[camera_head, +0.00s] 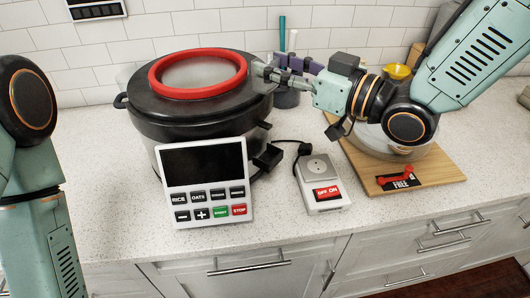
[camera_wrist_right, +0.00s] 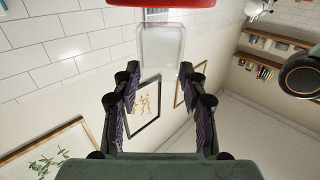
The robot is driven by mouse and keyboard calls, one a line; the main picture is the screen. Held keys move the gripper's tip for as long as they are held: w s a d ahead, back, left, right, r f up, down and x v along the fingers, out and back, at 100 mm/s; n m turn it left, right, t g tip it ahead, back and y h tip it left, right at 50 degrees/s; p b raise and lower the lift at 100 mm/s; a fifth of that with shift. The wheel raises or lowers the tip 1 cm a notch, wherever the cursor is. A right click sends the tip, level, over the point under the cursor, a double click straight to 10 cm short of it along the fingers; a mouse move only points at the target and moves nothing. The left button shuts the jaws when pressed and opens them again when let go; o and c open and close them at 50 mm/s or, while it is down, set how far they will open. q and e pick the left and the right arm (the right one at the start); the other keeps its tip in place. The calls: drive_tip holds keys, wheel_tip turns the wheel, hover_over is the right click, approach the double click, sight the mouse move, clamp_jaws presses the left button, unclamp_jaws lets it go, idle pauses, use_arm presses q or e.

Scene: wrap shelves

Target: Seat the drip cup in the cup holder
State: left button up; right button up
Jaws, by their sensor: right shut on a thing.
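The drip cup (camera_wrist_right: 162,47) looks like a clear, boxy cup in the right wrist view, at the fingertips and just below the red ring. My right gripper (camera_wrist_right: 160,75) is shut on it, with a finger at each side. I cannot make out the cup holder. My left arm stands at the left edge of the head view, and its gripper is out of view.
The cooker has a red ring (camera_head: 155,82) on its lid and a control panel (camera_head: 203,168) in front. A small white switch box (camera_head: 322,187) stands to its right. A wooden board (camera_head: 440,172) with a glass-like bowl is farther right. The front counter strip is clear.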

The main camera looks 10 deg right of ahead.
wheel_tip(320, 180, down, 13)
drive_tip(key=shift+s+d+r+b, duration=0.1)
drive_tip(key=shift+s+r+b, duration=0.05)
drive_tip(key=shift+b, duration=0.45)
drive_tip(key=shift+d+f, duration=0.1)
drive_tip(key=shift+f, duration=0.25)
drive_tip(key=shift+s+d+f, duration=0.15)
wheel_tip(320, 180, down, 4)
drive_tip(key=shift+s+r, duration=0.1)
drive_tip(key=shift+s, duration=0.05)
drive_tip(key=shift+c, duration=0.7)
drive_tip(key=shift+f, duration=0.25)
clamp_jaws()
drive_tip(key=o, duration=0.6)
unclamp_jaws()
drive_tip(key=o, duration=0.3)
drive_tip(key=shift+o, duration=0.9)
drive_tip(key=shift+r, duration=0.1)
